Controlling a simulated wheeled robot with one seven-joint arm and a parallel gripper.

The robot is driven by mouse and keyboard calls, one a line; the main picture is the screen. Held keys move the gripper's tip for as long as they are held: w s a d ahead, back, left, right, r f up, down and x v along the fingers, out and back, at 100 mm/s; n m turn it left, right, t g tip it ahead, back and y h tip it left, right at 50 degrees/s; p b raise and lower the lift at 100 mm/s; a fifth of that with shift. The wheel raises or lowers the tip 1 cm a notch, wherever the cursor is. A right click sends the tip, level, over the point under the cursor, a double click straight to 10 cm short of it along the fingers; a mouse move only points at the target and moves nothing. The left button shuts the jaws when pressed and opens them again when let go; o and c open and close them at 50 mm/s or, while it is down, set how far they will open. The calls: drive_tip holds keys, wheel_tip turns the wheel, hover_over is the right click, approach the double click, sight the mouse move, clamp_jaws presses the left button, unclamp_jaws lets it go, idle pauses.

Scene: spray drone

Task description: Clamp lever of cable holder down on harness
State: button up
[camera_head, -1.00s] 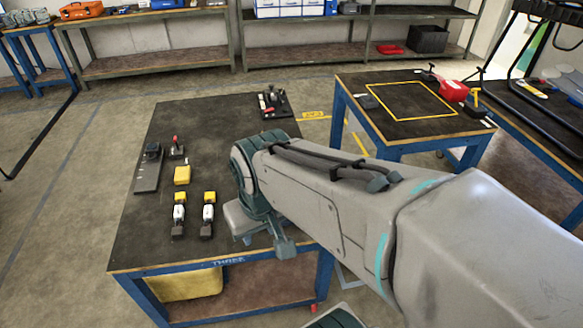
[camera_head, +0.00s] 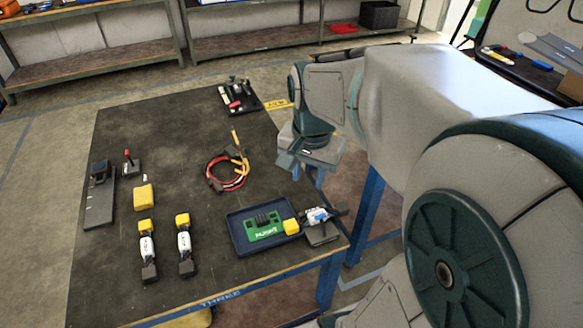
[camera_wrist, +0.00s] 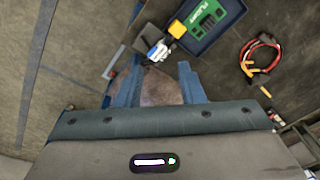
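A coiled harness (camera_head: 228,172) of red and black cable with yellow ends lies on the table; it also shows in the wrist view (camera_wrist: 262,52). A small black fixture with an upright red-tipped lever (camera_head: 128,160) stands at the table's left. Another black fixture with a red handle (camera_head: 236,98) is at the far edge. I cannot tell which one is the cable holder. No cable visibly runs into either. My gripper (camera_head: 307,172) hangs over the table's right edge, right of the harness and apart from it. In the wrist view its blue fingers (camera_wrist: 158,84) are spread and empty.
A dark blue tray (camera_head: 236,243) with a green board (camera_head: 265,228) sits at the near right, beside a white-and-blue part (camera_head: 318,215).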

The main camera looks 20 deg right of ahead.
sight(322, 215)
drive_tip(key=w+d+f+m+g+b, duration=0.2)
drive_tip(key=w+d+f+m+b, duration=0.4)
drive_tip(key=d+f+m, duration=0.25)
drive_tip(key=f+b, duration=0.1)
drive_tip(key=f, duration=0.3)
drive_tip(key=f+b, duration=0.1)
drive_tip(key=f, duration=0.4)
drive_tip(key=a+f+b, duration=0.1)
drive_tip(key=f, duration=0.4)
drive_tip(key=shift+s, duration=0.15)
drive_tip(key=shift+r, duration=0.1)
